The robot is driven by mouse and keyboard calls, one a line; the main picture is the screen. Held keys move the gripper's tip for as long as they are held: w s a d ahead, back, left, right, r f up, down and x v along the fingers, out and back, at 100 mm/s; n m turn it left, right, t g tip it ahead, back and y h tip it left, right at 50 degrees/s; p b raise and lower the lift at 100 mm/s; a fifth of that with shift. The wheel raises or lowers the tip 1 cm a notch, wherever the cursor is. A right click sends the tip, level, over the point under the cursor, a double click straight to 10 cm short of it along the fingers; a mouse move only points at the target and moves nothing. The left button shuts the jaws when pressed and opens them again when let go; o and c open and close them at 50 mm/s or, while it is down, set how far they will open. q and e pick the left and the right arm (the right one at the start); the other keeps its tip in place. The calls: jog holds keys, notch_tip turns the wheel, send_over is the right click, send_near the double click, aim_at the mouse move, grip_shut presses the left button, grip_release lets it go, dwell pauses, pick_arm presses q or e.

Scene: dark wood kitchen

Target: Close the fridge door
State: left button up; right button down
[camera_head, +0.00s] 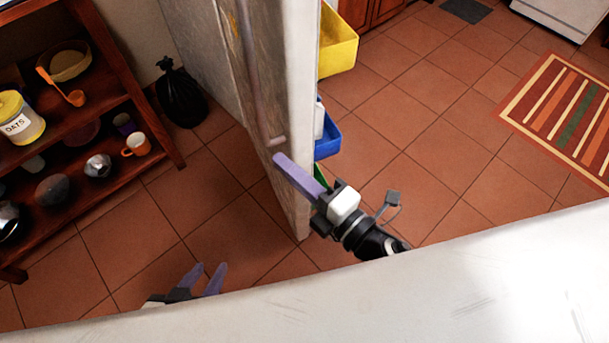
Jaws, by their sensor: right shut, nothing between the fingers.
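The fridge door (297,75) stands open, seen almost edge-on, with a grey outer face on the left and a pale edge. Its long bar handle (250,65) is on the outer face. A yellow bin (338,45) and a blue bin (328,138) show on its inner side, to the right. My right gripper (279,160) is shut and empty; its purple fingers cross in front of the door's edge near the handle's lower end. I cannot tell whether they touch it. My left gripper (207,272) is open and empty, low and left of the door, its base partly hidden.
A wooden shelf (98,52) with a jar, cups and bowls stands at the left. A black bag (181,95) sits on the floor behind it. A striped rug (566,118) lies at the right. Tiled floor right of the door is clear.

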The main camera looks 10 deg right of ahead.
aim_at(295, 148)
jog(key=shift+w+d, duration=0.35)
jog(key=shift+w, duration=0.3)
jog(key=shift+w+d, duration=0.3)
jog(key=shift+w, duration=0.4)
jog(key=shift+w+d, duration=0.35)
jog(key=shift+w, duration=0.3)
jog(key=shift+d, duration=0.1)
